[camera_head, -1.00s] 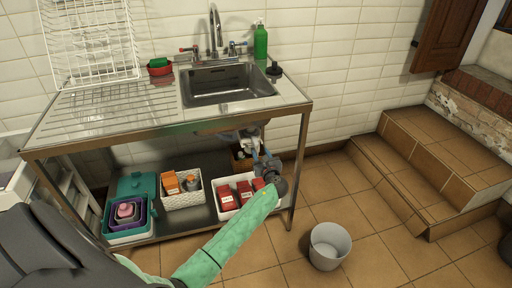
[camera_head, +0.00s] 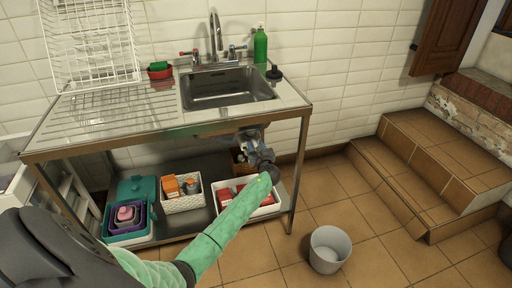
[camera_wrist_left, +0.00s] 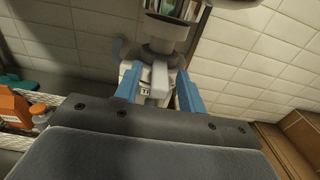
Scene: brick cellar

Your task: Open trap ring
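The sink's trap (camera_wrist_left: 165,32) hangs below the basin. In the wrist view it is a grey cylinder with a wider collar, probably the trap ring (camera_wrist_left: 163,52). My left gripper (camera_wrist_left: 160,72) has its two blue fingers apart at either side of the collar's lower end. Whether they touch it I cannot tell. In the head view my left gripper (camera_head: 250,143) is under the counter's front edge, and my wrist and arm hide most of the trap. My right gripper is not in view.
The metal sink table (camera_head: 110,145) has a front edge above my arm and a front leg (camera_head: 298,165) to its right. Bins of boxes (camera_head: 182,203) stand on the lower shelf. A grey bucket (camera_head: 328,250) stands on the floor at right, near tiled steps (camera_head: 425,140).

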